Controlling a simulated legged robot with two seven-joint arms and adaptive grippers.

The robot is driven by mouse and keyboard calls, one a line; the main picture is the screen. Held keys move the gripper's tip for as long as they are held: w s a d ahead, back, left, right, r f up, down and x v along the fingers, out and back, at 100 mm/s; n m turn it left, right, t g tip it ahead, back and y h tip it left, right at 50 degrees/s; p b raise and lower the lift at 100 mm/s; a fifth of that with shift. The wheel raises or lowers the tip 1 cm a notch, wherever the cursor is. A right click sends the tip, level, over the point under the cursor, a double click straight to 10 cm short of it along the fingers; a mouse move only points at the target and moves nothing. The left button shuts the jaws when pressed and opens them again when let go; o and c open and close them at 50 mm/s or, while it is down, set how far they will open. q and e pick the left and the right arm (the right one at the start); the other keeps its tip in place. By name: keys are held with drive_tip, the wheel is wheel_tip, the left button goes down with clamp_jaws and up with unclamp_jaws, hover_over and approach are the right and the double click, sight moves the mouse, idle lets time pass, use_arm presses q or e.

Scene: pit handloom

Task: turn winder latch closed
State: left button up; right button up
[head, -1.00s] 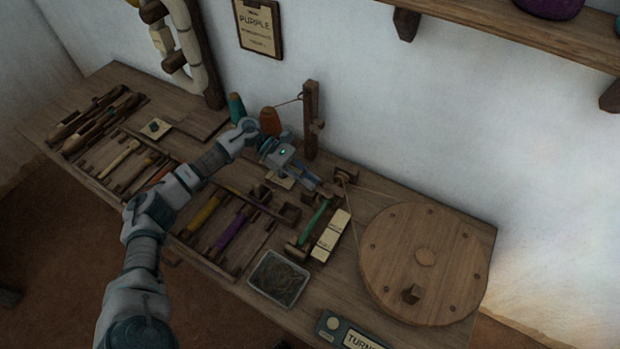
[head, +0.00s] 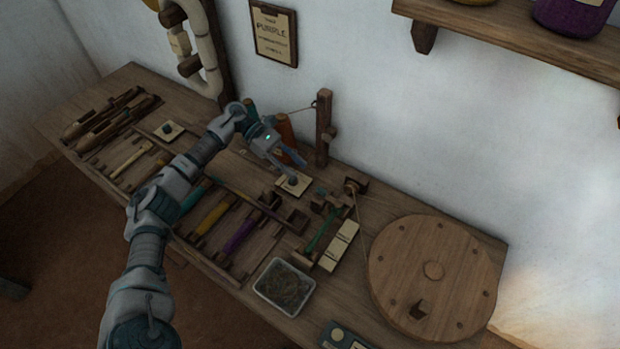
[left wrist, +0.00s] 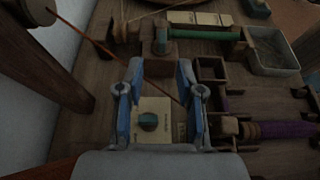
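My left gripper (head: 292,160) is over the table near the wooden post; its blue fingers are apart and empty. In the left wrist view the open gripper (left wrist: 159,72) has a small teal knob (left wrist: 148,121) on a cream plate (left wrist: 155,104) between and below its fingers. The knob looks untouched. In the head view this plate (head: 304,187) lies just beyond the fingertips. The winder has a big wooden wheel (head: 400,250) and a spindle holding a green bobbin (head: 322,229). I cannot tell for sure which part is the latch. My right gripper is out of view.
A wooden post (head: 323,130) and an orange cone (head: 285,131) stand close to the gripper. Yellow (head: 212,217) and purple (head: 240,232) bobbins lie in a rack. A metal tray (head: 258,291) is at the front. A second knob plate (head: 177,133) is further left.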

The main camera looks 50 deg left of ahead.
use_arm(q)
drive_tip(key=shift+v, duration=1.6)
drive_tip(key=shift+f, duration=0.1)
